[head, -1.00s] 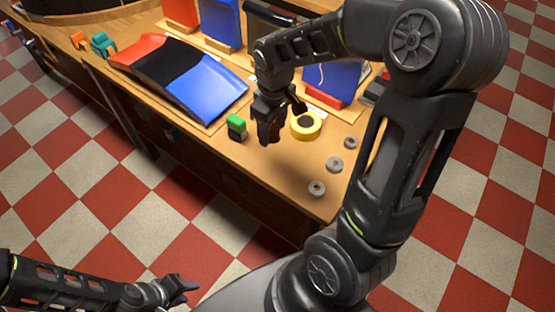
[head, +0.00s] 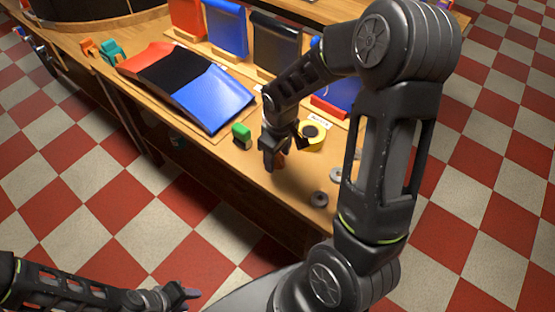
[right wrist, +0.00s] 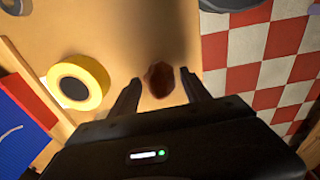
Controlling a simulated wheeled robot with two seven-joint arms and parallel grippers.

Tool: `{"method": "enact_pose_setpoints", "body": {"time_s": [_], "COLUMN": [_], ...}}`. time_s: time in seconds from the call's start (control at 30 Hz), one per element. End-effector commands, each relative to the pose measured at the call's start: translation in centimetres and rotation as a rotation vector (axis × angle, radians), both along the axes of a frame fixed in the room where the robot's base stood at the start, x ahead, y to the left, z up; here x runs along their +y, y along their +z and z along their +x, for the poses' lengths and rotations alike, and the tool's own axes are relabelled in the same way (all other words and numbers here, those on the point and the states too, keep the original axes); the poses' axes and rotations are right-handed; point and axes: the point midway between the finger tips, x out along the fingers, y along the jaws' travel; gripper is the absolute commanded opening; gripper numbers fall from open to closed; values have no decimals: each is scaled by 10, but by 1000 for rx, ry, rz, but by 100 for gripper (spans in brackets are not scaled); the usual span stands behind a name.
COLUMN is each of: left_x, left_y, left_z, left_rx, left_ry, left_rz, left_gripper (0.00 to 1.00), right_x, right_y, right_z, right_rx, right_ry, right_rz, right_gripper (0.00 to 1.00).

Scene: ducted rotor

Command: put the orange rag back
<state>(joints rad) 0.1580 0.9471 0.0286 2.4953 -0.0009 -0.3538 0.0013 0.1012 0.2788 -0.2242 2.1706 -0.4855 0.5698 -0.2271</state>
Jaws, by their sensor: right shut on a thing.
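My right gripper (head: 273,162) hangs over the front part of the wooden workbench, in front of the yellow tape roll. It is shut on a small dark reddish-orange lump that looks like the orange rag (head: 282,160). The right wrist view shows the rag (right wrist: 160,80) between the two fingertips (right wrist: 159,77), dim in shadow, above the bench top. Whether it touches the bench I cannot tell. My left gripper (head: 184,293) is low at the bottom left, away from the bench; its jaws are too small to read.
The yellow tape roll (head: 314,133) lies beside my right gripper, with a green block (head: 242,135) to its left. A red, black and blue sloped panel (head: 182,84) and upright coloured panels (head: 226,28) stand behind. The bench's front edge is close.

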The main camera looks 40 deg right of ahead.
Motion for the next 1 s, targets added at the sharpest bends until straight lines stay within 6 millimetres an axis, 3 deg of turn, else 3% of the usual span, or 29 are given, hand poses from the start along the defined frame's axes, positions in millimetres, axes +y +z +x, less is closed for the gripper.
{"method": "enact_pose_setpoints", "body": {"time_s": [0.17, 0.53, 0.57, 0.8, 1.0], "left_x": [0, 0, 0, 0, 0], "left_y": [1, -3, -3, -2, -2], "left_z": [0, 0, 0, 0, 0], "left_rx": [0, 0, 0, 0, 0], "left_ry": [0, 0, 0, 0, 0], "left_rz": [0, 0, 0, 0, 0], "left_gripper": [36, 36, 36, 36, 36], "right_x": [0, 0, 0, 0, 0], "right_y": [-22, -27, -26, -25, -25], "right_z": [-1, 0, 0, 0, 0], "right_rx": [3, 0, 0, 0, 0], "right_ry": [0, 0, 0, 0, 0], "right_rz": [-1, 0, 0, 0, 0], "right_gripper": [11, 11, 56, 76, 77]}}
